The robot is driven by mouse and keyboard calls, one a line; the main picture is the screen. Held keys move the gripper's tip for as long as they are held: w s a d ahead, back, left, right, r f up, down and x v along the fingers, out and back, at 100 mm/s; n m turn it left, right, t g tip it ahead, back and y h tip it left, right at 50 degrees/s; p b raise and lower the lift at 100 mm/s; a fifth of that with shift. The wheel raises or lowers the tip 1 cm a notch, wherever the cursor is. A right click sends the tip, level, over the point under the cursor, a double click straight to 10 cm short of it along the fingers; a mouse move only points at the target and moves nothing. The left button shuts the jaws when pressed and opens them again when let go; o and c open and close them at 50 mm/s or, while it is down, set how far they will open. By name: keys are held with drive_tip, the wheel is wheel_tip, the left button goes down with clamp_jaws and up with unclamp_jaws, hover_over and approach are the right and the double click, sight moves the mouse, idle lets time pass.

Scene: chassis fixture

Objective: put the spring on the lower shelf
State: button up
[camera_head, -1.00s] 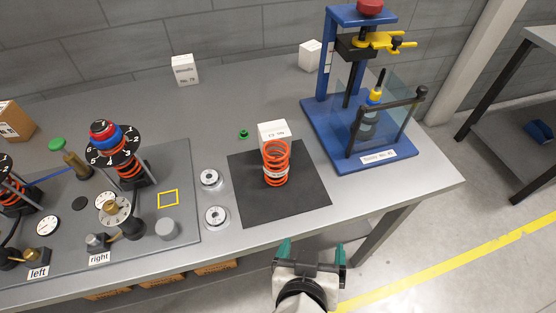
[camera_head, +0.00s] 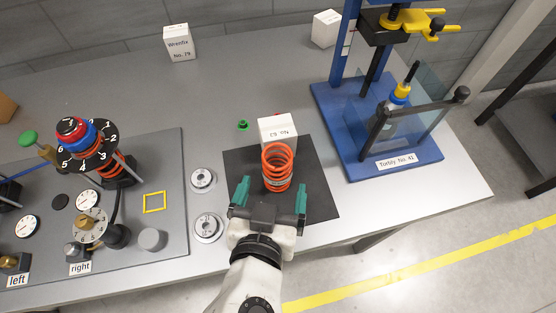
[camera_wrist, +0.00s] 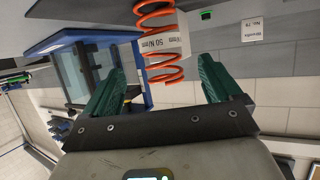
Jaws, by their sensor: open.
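An orange coil spring (camera_head: 277,165) stands upright on a black mat (camera_head: 312,202) on the grey bench, with a white box (camera_head: 277,130) right behind it. My gripper (camera_head: 272,190) is open and empty, just in front of the spring, its two green fingers apart and pointing towards it. In the wrist view the spring (camera_wrist: 160,42), with a label reading 50 N/mm, shows beyond and between the fingertips (camera_wrist: 162,72), clear of them. The lower shelf under this bench cannot be made out now.
A blue press (camera_head: 378,130) with a clear guard stands right of the mat. Left are two metal discs (camera_head: 203,179) and a fixture plate (camera_head: 165,215) with a dial-topped spring unit (camera_head: 85,145). A small green part (camera_head: 242,125) lies behind the mat. The bench's back middle is clear.

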sight(277, 164)
drive_tip(key=p+x, duration=0.1)
drive_tip(key=x, duration=0.6)
drive_tip(key=shift+w+r, duration=0.15)
drive_tip(key=shift+w, duration=0.05)
drive_tip(key=shift+r, duration=0.1)
drive_tip(key=c, duration=1.5)
